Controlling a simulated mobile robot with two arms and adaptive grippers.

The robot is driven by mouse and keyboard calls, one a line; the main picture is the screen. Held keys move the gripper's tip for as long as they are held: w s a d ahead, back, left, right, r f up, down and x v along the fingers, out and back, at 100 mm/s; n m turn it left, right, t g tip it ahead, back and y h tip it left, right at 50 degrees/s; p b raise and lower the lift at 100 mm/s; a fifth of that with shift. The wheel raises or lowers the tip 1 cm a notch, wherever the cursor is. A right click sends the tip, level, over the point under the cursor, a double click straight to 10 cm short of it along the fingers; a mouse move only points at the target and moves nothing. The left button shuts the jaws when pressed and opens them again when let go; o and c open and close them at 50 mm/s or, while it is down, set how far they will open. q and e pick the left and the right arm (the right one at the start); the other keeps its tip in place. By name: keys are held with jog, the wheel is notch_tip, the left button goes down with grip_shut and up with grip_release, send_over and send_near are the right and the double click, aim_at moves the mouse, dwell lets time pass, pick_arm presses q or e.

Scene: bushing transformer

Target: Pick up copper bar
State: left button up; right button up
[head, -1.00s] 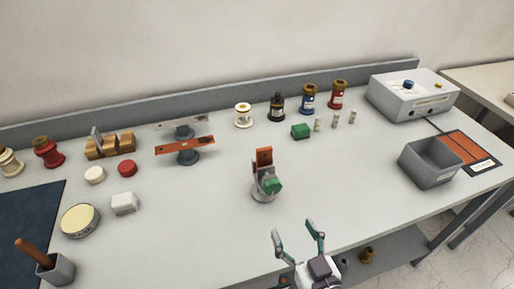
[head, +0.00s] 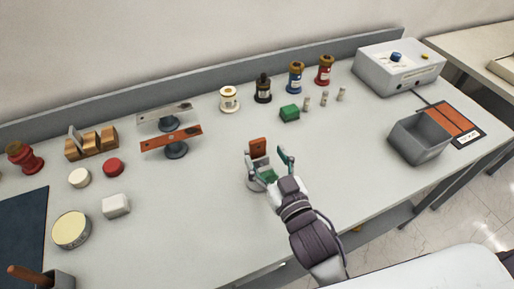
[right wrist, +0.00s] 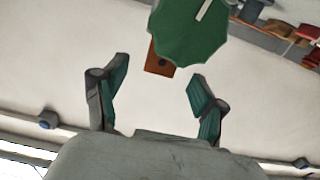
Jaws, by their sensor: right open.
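A long copper-coloured bar (head: 171,139) lies level on a dark round stand at the back left of the table. In the right wrist view, the green knob (right wrist: 188,35) is ahead of the open fingers and partly hides the copper piece (right wrist: 158,62). Nothing is between the fingertips that I can see as held. My left gripper is not in view.
A silver bar (head: 164,114) on a stand lies behind the long copper one. A grey bin (head: 420,139) is at the right.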

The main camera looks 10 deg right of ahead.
aim_at(258, 145)
jog(key=shift+w+a+r+p, duration=0.1)
jog(key=shift+w+r+p, duration=0.1)
jog(key=shift+w+p, duration=0.25)
jog(key=shift+w+a+r+p, duration=0.1)
jog(key=shift+w+r+p, duration=0.15)
jog(key=shift+w, duration=0.25)
jog(key=shift+w+a+f+p, duration=0.1)
jog(key=shift+w+a+p, duration=0.1)
jog(key=shift+w, duration=0.4)
jog(key=shift+w+a+f+p, duration=0.1)
jog(key=shift+w+p, duration=0.05)
jog(key=shift+w, duration=0.45)
jog(key=shift+w+f, duration=0.1)
jog(key=shift+w, duration=0.3)
jog(key=shift+c, duration=1.8)
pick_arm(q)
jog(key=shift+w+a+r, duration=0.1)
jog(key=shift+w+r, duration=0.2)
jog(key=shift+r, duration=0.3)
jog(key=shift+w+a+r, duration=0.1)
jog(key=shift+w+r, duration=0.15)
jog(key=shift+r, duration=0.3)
pick_arm(e)
grip_shut()
